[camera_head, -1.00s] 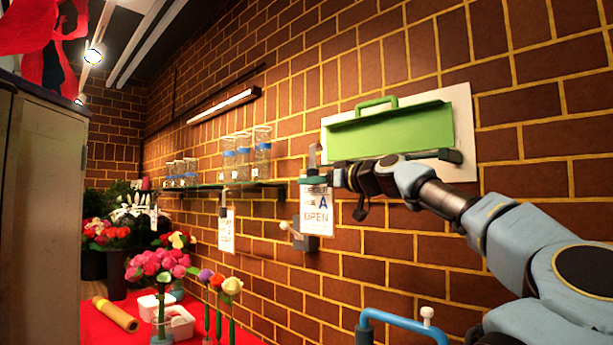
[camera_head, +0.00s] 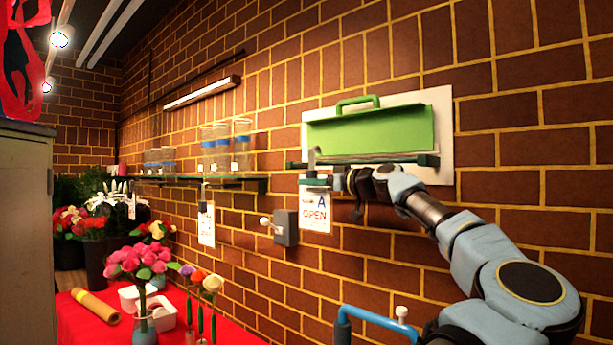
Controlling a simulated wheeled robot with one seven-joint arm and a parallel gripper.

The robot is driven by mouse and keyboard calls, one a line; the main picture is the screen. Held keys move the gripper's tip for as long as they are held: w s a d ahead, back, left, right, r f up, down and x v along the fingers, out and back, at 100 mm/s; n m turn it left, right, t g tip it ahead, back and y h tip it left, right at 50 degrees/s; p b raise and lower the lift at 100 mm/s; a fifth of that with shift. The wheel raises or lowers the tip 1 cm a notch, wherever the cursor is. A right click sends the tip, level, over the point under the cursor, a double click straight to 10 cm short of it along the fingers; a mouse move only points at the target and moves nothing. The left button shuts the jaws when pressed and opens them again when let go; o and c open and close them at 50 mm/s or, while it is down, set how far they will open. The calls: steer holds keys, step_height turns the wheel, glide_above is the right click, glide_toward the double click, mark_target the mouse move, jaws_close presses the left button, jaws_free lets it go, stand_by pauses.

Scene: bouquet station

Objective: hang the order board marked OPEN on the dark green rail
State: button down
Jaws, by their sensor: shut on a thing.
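The order board marked OPEN (camera_head: 316,214) is a white card with a blue A, a dark green top clip and a grey hook (camera_head: 312,158) above it. My gripper (camera_head: 342,182) is shut on the board's top part from the right, and the board hangs upright. The dark green rail (camera_head: 428,160) runs along the wall below the bright green box. The hook stands in front of the rail's left end; I cannot tell whether it touches the rail. My gripper and arm hide part of the rail.
A grey wall box with a white knob (camera_head: 285,228) sits left of the board. The bright green box (camera_head: 370,132) is above the rail. A glass shelf (camera_head: 225,184) holds jars, with another white card (camera_head: 206,225) below. Flowers stand on the red table (camera_head: 85,330) at lower left.

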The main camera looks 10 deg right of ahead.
mark_target(318, 194)
steer(key=f, duration=0.1)
steer(key=w+d+f+b, duration=0.1)
steer(key=f, duration=0.1)
steer(key=shift+w+d+f+b, duration=0.2)
steer(key=shift+w+d+b, duration=0.1)
steer(key=shift+d+b, duration=0.1)
stand_by(0.3)
steer(key=shift+c, duration=2.3)
jaws_free()
